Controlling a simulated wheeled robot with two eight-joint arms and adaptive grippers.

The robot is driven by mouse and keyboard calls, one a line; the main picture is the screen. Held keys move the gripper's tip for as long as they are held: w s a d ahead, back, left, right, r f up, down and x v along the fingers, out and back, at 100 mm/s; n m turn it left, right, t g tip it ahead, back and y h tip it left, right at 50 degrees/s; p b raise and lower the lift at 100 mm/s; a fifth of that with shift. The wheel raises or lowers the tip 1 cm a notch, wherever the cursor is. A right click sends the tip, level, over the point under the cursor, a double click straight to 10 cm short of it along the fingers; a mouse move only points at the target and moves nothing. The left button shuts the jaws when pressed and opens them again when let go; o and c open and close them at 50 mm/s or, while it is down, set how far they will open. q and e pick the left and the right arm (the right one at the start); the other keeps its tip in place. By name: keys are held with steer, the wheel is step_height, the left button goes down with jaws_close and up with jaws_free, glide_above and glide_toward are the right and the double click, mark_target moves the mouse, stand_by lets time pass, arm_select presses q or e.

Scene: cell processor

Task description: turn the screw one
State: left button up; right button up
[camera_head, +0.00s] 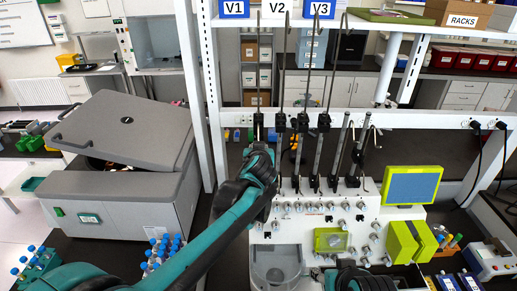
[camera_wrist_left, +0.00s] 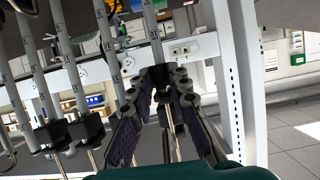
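The cell processor (camera_head: 300,222) is a white machine with several upright rods carrying black screw clamps. The black clamp (camera_head: 258,126) on the rod under the V1 label (camera_head: 234,9) is probably screw one. My left gripper (camera_head: 262,160) is by the lower part of that rod, and my own arm hides much of it. In the left wrist view, the left gripper's fingers (camera_wrist_left: 163,88) are apart, with a rod and a dark clamp part (camera_wrist_left: 167,117) seen between them. I cannot tell if they touch. A dark shape at the bottom edge, probably my right gripper (camera_head: 362,281), is mostly cut off.
Neighbouring rods with black clamps (camera_head: 302,123) stand close by on the right. A grey centrifuge-like box (camera_head: 127,125) is on the left, with blue-capped tubes (camera_head: 160,250) in front. A white frame post (camera_head: 210,80) rises close to my left gripper. A green-framed screen (camera_head: 411,187) is on the right.

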arm_select(q)
steer(key=v, duration=1.2)
steer(key=s+a+f+g+b, duration=0.2)
steer(key=s+a+f+b, duration=0.35)
steer(key=f, duration=0.45)
steer(key=s+a+f+g+y+b, duration=0.1)
steer(key=s+a+f+b, duration=0.5)
steer(key=f, duration=0.4)
steer(key=s+a+f+g+b, duration=0.2)
steer(key=s+a+f+b, duration=0.25)
steer(key=f+b, duration=0.4)
steer(key=s+a+f+g+h+b, duration=0.1)
steer(key=s+f+b, duration=0.4)
steer(key=f, duration=0.9)
steer(key=s, duration=0.3)
steer(key=shift+a+f+g+b, duration=0.25)
steer(key=shift+f+g+b, duration=0.05)
